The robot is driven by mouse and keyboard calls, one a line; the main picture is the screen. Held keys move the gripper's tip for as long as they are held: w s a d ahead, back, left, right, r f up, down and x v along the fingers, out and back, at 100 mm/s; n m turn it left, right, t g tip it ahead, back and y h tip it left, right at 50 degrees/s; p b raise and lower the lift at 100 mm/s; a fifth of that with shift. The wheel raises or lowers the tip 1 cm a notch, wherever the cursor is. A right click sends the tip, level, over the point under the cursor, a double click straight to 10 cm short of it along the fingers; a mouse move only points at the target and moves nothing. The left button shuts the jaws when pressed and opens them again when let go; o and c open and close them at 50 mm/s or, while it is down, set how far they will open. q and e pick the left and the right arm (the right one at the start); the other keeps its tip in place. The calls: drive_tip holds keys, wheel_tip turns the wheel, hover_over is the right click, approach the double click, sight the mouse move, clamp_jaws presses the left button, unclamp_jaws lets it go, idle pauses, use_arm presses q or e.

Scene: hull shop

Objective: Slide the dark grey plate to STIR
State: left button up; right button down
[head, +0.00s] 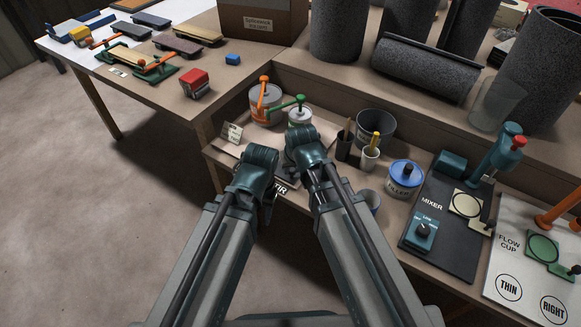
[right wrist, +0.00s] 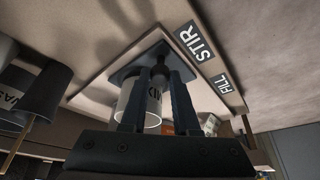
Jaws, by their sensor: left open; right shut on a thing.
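The dark grey plate (right wrist: 128,70) lies on a pale board (right wrist: 84,95) in the right wrist view, with a dark knob between my finger tips. My right gripper (right wrist: 160,75) is shut on that knob. In the head view my right gripper (head: 300,158) hides most of the plate. The STIR label (right wrist: 194,42) is close beside the plate, with the FILL label (right wrist: 222,84) further along the board edge. In the head view STIR is partly covered. My left gripper (head: 268,195) is open and empty, low and left of the right one, near the bench edge.
A white can (head: 299,117) with a green handle and a can (head: 265,103) with an orange handle stand behind the grippers. A black cup (head: 343,146), a white cup (head: 370,157) and a blue-lidded tin (head: 404,178) stand to the right, before the mixer (head: 450,215).

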drive_tip(key=c, duration=0.7)
unclamp_jaws()
drive_tip(key=shift+s+d, duration=0.15)
drive_tip(key=shift+d, duration=0.05)
drive_tip(key=shift+o, duration=0.2)
drive_tip(key=shift+r, duration=0.1)
drive_tip(key=shift+s+r+p, duration=0.15)
drive_tip(key=shift+r+p, duration=0.35)
drive_tip(key=shift+p, duration=0.15)
drive_tip(key=a+p+v, duration=0.1)
drive_tip(key=p+v, duration=1)
drive_tip(key=v, duration=0.1)
drive_tip(key=shift+d+r, duration=0.3)
drive_tip(key=shift+d, duration=0.2)
drive_tip(key=shift+s, duration=0.1)
drive_tip(key=shift+p, duration=0.3)
